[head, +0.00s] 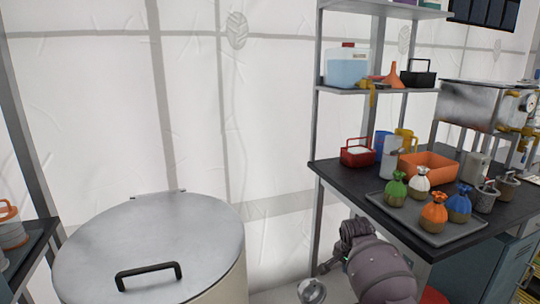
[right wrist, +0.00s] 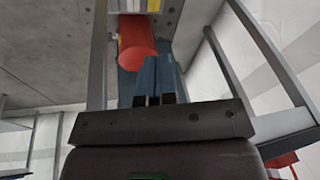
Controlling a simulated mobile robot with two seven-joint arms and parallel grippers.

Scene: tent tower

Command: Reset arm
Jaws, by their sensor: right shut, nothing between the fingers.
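My right arm (head: 385,270) shows at the bottom of the head view, in front of the dark worktable. It is a grey-purple link with a black jointed part at its upper left. In the right wrist view, my right gripper (right wrist: 157,68) points away from the camera with its two blue fingers together and nothing between them. Its fingertips cannot be made out in the head view. My left gripper is not in view.
A dark worktable (head: 330,168) stands right, under shelves, holding a grey tray (head: 385,203) of several tied pouches and an orange bin (head: 428,165). A large lidded drum (head: 150,240) stands left. In the right wrist view, a red cylinder (right wrist: 137,45) appears beyond the fingers.

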